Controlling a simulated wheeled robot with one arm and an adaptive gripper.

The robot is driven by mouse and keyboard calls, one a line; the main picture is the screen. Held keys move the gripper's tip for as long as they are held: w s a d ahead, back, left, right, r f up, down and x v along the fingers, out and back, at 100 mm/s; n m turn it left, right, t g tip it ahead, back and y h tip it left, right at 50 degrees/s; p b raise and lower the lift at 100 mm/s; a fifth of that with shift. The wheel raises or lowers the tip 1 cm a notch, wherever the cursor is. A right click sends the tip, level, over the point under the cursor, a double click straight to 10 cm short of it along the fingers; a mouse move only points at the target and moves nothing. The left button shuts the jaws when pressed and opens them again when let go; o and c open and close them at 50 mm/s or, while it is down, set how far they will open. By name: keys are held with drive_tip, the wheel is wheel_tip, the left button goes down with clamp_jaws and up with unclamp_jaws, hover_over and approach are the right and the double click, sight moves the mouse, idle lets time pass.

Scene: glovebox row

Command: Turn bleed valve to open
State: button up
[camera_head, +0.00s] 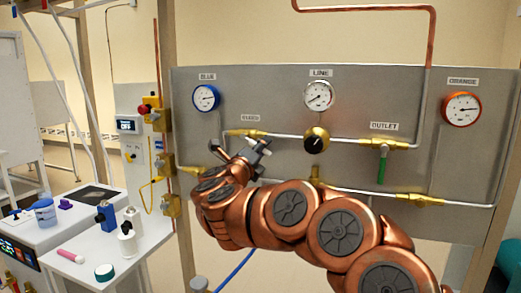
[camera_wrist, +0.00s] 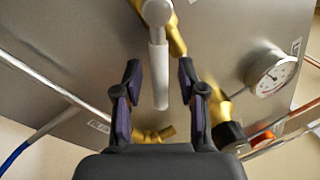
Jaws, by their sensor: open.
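A valve with a pale grey lever handle (camera_wrist: 159,75) and a brass body (camera_wrist: 176,38) is on the metal panel in the wrist view. The handle runs down the picture between the two fingers of my gripper (camera_wrist: 159,88). My gripper is open, with a visible gap on each side of the handle. In the head view my gripper (camera_head: 260,148) is at the left part of the panel, just below a small label I cannot read. It hides most of this valve there; a brass fitting (camera_head: 243,132) shows beside it.
The panel (camera_head: 350,95) carries a blue gauge (camera_head: 206,97), a line gauge (camera_head: 318,94), an orange gauge (camera_head: 462,108), a black-and-brass knob (camera_head: 316,140) and an outlet valve with a green handle (camera_head: 381,170). Pipes run close around my gripper. A bench (camera_head: 75,262) with small items stands left.

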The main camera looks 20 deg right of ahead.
drive_tip(key=shift+s, duration=0.1)
drive_tip(key=v, duration=1.2)
